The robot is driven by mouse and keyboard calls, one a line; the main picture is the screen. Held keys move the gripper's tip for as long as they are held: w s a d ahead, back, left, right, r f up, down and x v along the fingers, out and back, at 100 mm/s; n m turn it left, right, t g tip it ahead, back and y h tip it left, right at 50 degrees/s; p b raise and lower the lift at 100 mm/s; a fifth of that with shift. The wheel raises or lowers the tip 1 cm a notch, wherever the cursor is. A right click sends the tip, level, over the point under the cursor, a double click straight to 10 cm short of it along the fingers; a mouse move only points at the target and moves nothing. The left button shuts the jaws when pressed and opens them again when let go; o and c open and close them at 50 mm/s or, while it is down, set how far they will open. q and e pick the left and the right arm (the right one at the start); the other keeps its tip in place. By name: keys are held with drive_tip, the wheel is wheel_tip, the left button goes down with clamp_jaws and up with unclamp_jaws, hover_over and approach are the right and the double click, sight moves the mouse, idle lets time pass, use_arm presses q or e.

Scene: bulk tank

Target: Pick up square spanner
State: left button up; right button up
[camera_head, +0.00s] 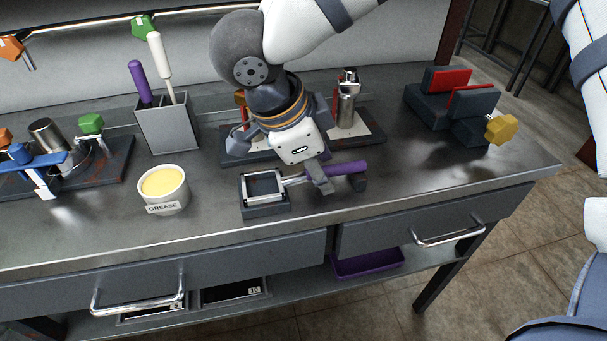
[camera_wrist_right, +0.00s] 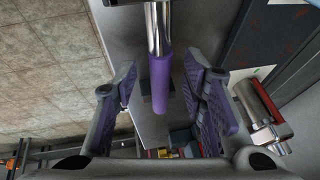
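The square spanner has a purple handle (camera_head: 345,169), a shiny metal shaft and what looks like a square silver head (camera_head: 263,187). It lies level across the bench with its head on a dark grey block. My right gripper (camera_head: 318,180) reaches down over it where shaft and handle meet. In the right wrist view, the purple handle (camera_wrist_right: 161,85) passes between the open purple-padded fingers (camera_wrist_right: 160,92), with a visible gap on both sides. In the head view one finger hides part of the handle. My left gripper is not in view.
A grease tub (camera_head: 164,190) stands left of the spanner. A grey holder (camera_head: 168,125) with purple and white handled tools is behind it. A fixture board (camera_head: 360,130) with metal cylinders lies behind the gripper. A dark vise-like block (camera_head: 452,104) sits right. Bare bench lies front right.

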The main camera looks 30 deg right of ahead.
clamp_jaws()
drive_tip(key=shift+w+r, duration=0.1)
drive_tip(key=shift+r, duration=0.45)
drive_tip(key=s+a+r, duration=0.5)
drive_tip(key=s+r, duration=0.7)
drive_tip(key=s, duration=0.1)
drive_tip(key=shift+s, duration=0.15)
